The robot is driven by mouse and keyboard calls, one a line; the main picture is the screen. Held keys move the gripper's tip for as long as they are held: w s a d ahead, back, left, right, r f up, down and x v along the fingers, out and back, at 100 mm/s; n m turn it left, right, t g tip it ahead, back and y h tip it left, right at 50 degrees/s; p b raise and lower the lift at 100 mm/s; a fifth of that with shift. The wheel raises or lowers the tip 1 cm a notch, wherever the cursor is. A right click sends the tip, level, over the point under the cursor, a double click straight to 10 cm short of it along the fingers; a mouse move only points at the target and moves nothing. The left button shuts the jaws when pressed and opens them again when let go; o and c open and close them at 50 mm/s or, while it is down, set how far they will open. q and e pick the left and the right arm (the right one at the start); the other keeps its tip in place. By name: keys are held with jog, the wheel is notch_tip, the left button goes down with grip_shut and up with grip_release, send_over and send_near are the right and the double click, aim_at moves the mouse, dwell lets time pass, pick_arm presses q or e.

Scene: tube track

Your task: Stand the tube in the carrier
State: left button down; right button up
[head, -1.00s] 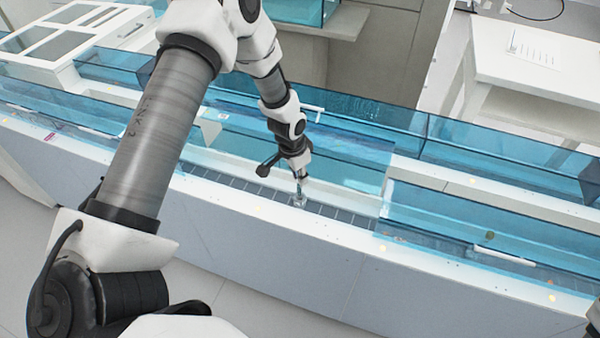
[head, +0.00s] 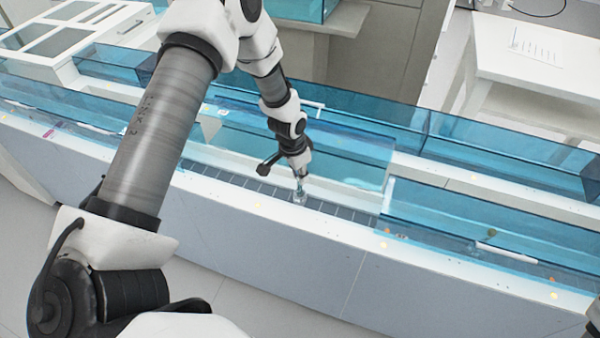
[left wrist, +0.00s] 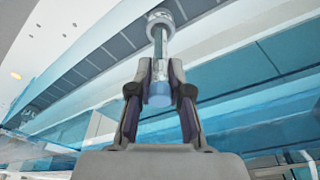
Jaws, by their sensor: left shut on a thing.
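My left gripper (head: 300,177) is over the dark track channel of the long bench and points down. It also shows in the left wrist view (left wrist: 159,88), where its two fingers are shut on the tube. The tube (left wrist: 158,60) is clear and slim with a blue end between the fingers. Its far end meets a round silver and clear carrier (left wrist: 160,17) on the track. The carrier also shows in the head view (head: 299,197), just below the fingertips. The tube looks lined up with the carrier; I cannot tell how deep it sits.
Blue transparent covers (head: 480,225) stand along the bench on both sides of the open track section (head: 345,217). A blue panel (head: 345,155) rises behind my gripper. A white table (head: 530,60) stands at the back right.

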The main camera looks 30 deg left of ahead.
pick_arm(q)
jog(key=shift+f, duration=0.3)
jog(key=shift+f, duration=0.1)
jog(key=shift+f+b, duration=0.4)
jog(key=shift+b, duration=0.15)
jog(key=c, duration=1)
grip_release()
jog(key=shift+r, duration=0.1)
jog(key=r, duration=0.4)
jog(key=s+r, duration=0.1)
jog(key=r, duration=0.6)
jog(key=shift+s+a+r, duration=0.35)
jog(key=shift+s+a, duration=0.05)
